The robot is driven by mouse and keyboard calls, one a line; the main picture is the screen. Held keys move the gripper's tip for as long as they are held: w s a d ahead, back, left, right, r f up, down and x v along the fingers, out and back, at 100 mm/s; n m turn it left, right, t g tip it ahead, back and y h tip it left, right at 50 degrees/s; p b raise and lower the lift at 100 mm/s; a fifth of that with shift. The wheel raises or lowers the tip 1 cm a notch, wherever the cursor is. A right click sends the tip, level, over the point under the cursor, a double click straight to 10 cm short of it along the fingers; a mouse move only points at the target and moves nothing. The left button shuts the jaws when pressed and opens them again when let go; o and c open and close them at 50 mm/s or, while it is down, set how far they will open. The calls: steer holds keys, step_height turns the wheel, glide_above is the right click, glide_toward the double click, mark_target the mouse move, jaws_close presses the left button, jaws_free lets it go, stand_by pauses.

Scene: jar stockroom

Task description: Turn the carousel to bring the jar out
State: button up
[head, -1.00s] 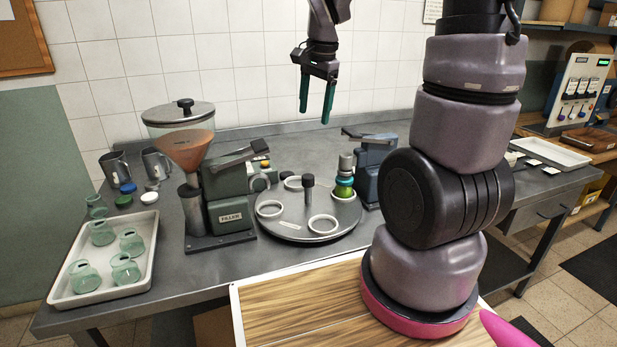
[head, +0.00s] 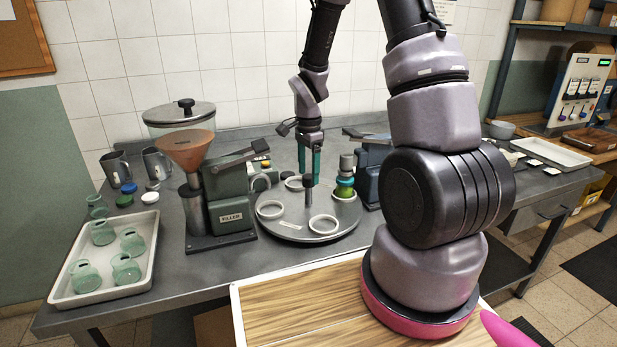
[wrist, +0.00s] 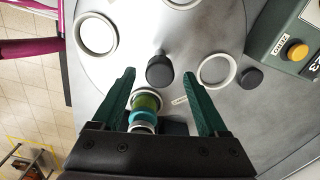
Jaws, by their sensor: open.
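The carousel (head: 290,228) is a round grey turntable with white rings on it and a black knob (head: 309,190) standing up at its centre. The knob also shows in the wrist view (wrist: 160,70), beyond my fingertips. The jar (head: 345,180), with green and teal bands and a grey top, stands in a ring at the carousel's right side, by the blue-grey machine. In the wrist view the jar (wrist: 145,104) shows between my fingers. My gripper (head: 309,170) points down above the knob, with its teal fingers apart and nothing held.
The green filler machine (head: 228,190) with a copper funnel stands left of the carousel. The blue-grey capping machine (head: 369,170) stands close on the right. A white tray (head: 148,270) of green glass jars lies at far left. The front of the carousel is clear.

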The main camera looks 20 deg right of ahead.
mark_target(309, 192)
steer(key=shift+f, duration=1.1)
jaws_close()
stand_by(0.7)
